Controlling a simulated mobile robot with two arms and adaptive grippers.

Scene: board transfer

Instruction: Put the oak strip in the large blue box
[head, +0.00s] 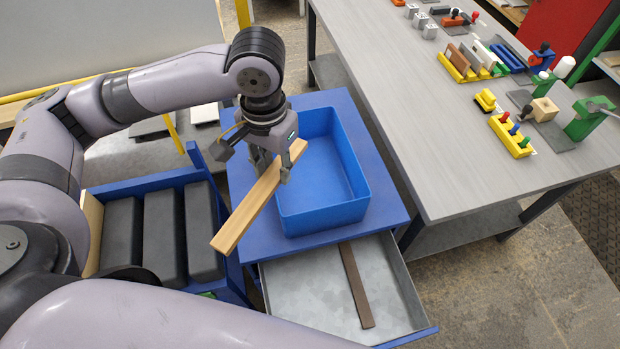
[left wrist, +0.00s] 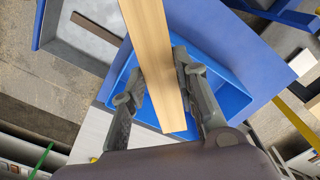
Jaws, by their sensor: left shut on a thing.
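The oak strip (head: 243,215) is a long light-brown board. My left gripper (head: 271,172) is shut on it near its upper end and holds it tilted in the head view. The strip also shows between the fingers in the left wrist view (left wrist: 152,50). The large blue box (head: 348,209) is open and looks empty, standing on a blue cabinet top. The gripper and strip are over the box's left side in the head view, with the strip's lower end out past the box. My right gripper is not in view.
Below the box, an open grey drawer (head: 300,285) holds a dark brown strip (head: 356,285). A blue crate with several dark blocks (head: 164,238) stands at left. A grey workbench (head: 430,130) with tools and coloured parts is at right.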

